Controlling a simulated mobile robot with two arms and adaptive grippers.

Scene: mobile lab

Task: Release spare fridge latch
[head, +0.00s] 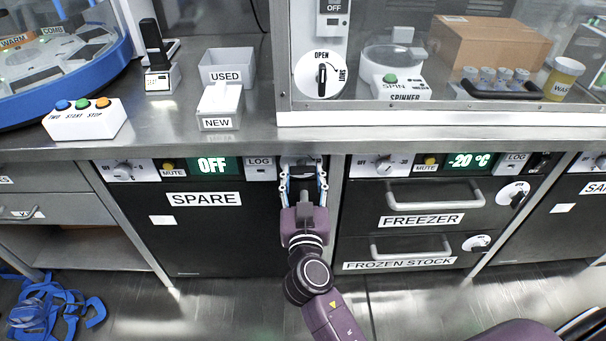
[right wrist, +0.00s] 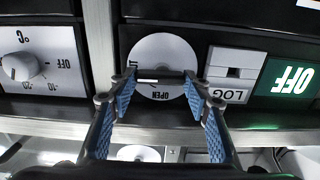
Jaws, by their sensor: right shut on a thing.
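The spare fridge (head: 215,228) has a black door marked SPARE and a green display reading OFF. Its latch is a white round dial (right wrist: 162,48) with the word OPEN, seen upside down in the right wrist view. My right gripper (head: 303,170) is at the top right of that door, shut on the latch's dark handle (right wrist: 160,75). In the right wrist view the fingers come in on both sides of the dial and hide part of its lettering. I cannot read the handle's exact angle. My left gripper is not in view.
The freezer (head: 420,221) with drawer handles is just right of my gripper, beyond a metal post. The steel counter edge (head: 200,147) runs above. Blue straps (head: 50,306) lie on the floor at the left. The floor before the spare fridge is clear.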

